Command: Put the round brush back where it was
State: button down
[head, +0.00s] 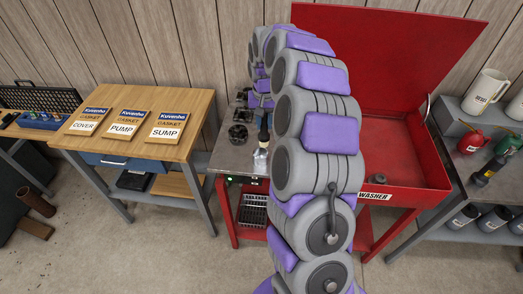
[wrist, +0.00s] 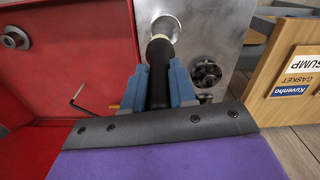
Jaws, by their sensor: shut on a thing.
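The round brush has a black handle (wrist: 158,80), a cream collar and a pale round head. My gripper (wrist: 157,90) is shut on its handle, with one blue finger on each side. In the head view the brush (head: 261,158) hangs pale end down over the grey metal top, left of the red washer. I cannot tell whether its tip touches the surface. Much of my gripper is hidden behind my arm in the head view. The red parts washer (head: 397,186) stands with its lid up, and its basin shows left of the brush in the wrist view.
Dark metal parts (head: 239,133) lie on the grey top (head: 229,161) beside the brush. A wooden bench (head: 190,143) with several gasket boxes stands left. A bent dark tool (wrist: 78,98) lies in the red basin. A right-hand bench holds a white jug (head: 485,93) and cans.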

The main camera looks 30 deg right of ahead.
aim_at(259, 136)
jog(key=f, duration=0.1)
jog(key=a+f, duration=0.1)
jog(key=f, duration=0.2)
jog(key=shift+a+f+b, duration=0.3)
jog(key=shift+a+b, duration=0.05)
jog(key=shift+b, duration=0.05)
notch_tip(259, 136, down, 4)
jog(key=shift+r+b, duration=0.25)
jog(key=shift+b, duration=0.1)
jog(key=shift+w+d+f, duration=0.1)
jog(key=shift+d+f, duration=0.15)
jog(key=shift+d, duration=0.15)
jog(key=c, duration=1.4)
grip_release()
jog(key=o, duration=0.5)
jog(key=shift+a+r, duration=0.1)
jog(key=shift+a, duration=0.35)
